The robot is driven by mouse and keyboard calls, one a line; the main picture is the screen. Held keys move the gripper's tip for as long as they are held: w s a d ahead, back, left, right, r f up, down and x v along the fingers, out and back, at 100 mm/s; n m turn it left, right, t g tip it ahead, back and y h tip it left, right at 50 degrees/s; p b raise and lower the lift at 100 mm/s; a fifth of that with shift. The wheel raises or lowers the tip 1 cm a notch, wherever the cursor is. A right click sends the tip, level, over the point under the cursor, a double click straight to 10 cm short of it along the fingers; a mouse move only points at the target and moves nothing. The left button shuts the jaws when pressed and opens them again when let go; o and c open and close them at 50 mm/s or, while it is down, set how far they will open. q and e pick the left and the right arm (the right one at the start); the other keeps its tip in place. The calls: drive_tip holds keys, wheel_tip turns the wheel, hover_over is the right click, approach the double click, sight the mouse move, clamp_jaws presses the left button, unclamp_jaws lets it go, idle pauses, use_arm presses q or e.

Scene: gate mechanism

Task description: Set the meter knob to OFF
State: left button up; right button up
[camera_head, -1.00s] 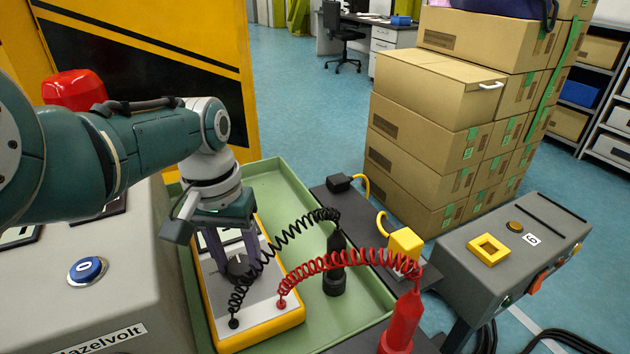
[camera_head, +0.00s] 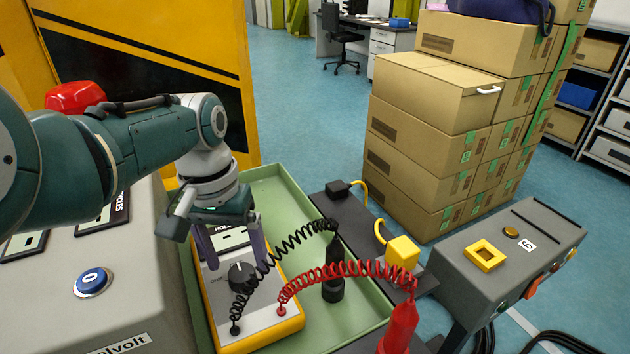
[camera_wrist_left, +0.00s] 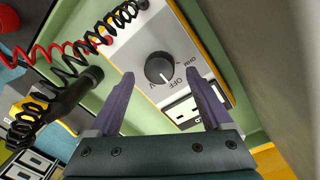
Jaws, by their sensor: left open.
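The meter (camera_head: 271,320) is a yellow-edged box with a pale face, lying in the green tray. Its round black knob (camera_head: 241,276) carries a white line; the knob also shows in the left wrist view (camera_wrist_left: 159,68). There the line appears to point toward the printed OFF label (camera_wrist_left: 174,83). My left gripper (camera_head: 232,254) is open and empty. Its purple fingers are apart from the knob, set back toward the meter's display end. In the wrist view the knob shows between and beyond the fingertips. My right gripper is not in view.
A black coiled cord (camera_head: 295,243) and a red coiled cord (camera_head: 345,267) arch from the meter to a black probe (camera_head: 333,272) and a red probe (camera_head: 400,328). The green tray (camera_head: 283,190) surrounds the meter. A grey cabinet with a blue button (camera_head: 93,282) stands left.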

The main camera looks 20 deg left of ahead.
sight(236, 272)
use_arm(q)
wheel_tip(236, 272, up, 8)
drive_tip(key=p, duration=0.3)
drive_tip(key=shift+a+p, duration=0.25)
drive_tip(key=shift+p, duration=0.05)
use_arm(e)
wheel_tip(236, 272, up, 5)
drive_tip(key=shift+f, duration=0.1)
use_arm(q)
drive_tip(key=shift+f, duration=0.15)
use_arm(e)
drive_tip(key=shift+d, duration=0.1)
